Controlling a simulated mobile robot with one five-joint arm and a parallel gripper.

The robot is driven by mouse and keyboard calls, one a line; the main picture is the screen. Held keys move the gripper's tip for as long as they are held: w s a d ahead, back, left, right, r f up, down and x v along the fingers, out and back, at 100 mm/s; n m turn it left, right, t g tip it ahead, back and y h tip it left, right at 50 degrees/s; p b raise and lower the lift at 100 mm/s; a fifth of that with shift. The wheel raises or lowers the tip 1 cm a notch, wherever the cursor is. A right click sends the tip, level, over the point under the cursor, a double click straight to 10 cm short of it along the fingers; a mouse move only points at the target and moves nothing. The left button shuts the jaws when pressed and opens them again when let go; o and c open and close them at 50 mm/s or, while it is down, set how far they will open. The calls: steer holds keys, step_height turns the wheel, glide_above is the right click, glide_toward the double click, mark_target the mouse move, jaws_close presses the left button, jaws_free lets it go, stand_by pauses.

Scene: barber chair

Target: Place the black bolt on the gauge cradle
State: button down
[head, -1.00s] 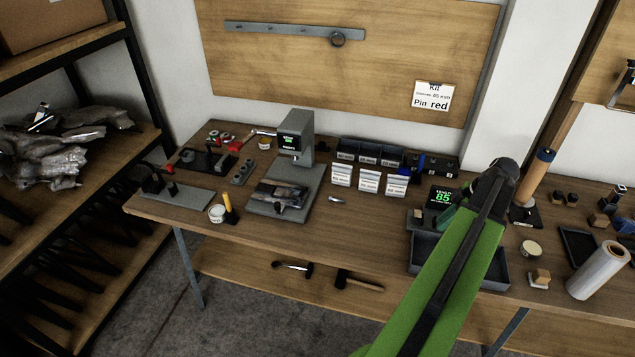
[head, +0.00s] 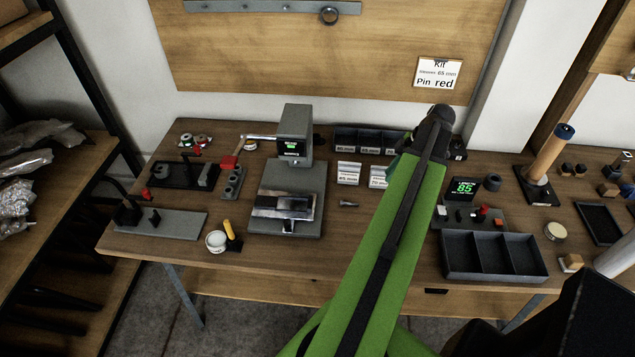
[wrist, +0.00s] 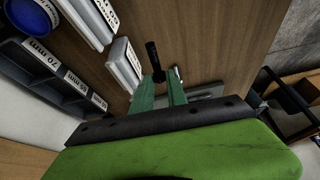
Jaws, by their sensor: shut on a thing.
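The black bolt (wrist: 152,58) shows in the wrist view, sticking out beyond the green fingertips of my gripper (wrist: 161,80), which is shut on it. In the head view my green arm hides the bolt and most of the gripper, over the table near the card holders. The gauge (head: 464,187), with a green "85" on its screen, stands to the right of my arm. Its grey base (head: 478,216) carries small red and black parts; I cannot make out the cradle's exact shape. The gripper is apart from the gauge.
A grey three-part tray (head: 493,256) sits in front of the gauge. A grey press (head: 293,165) stands to the left. Dark labelled bins (head: 357,140) and white card holders (head: 348,173) stand at the back. A small metal piece (head: 348,203) lies on open tabletop.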

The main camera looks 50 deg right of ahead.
steer(key=a+p, duration=0.1)
steer(key=a, duration=0.2)
steer(key=b, duration=0.7)
glide_above(344, 194)
steer(key=s, duration=0.1)
steer(key=shift+n+g, duration=0.3)
steer(key=shift+g, duration=0.1)
steer(key=f, duration=0.7)
steer(key=shift+s+d, duration=0.15)
steer(key=shift+d, duration=0.2)
steer(key=shift+r, duration=0.1)
step_height(344, 194, down, 4)
steer(key=b, duration=0.4)
steer(key=shift+f+b, duration=0.2)
steer(key=shift+b, duration=0.1)
steer(key=shift+r, duration=0.25)
steer(key=shift+f, duration=0.25)
steer(key=c, duration=1.3)
jaws_free()
steer(key=shift+r, duration=0.1)
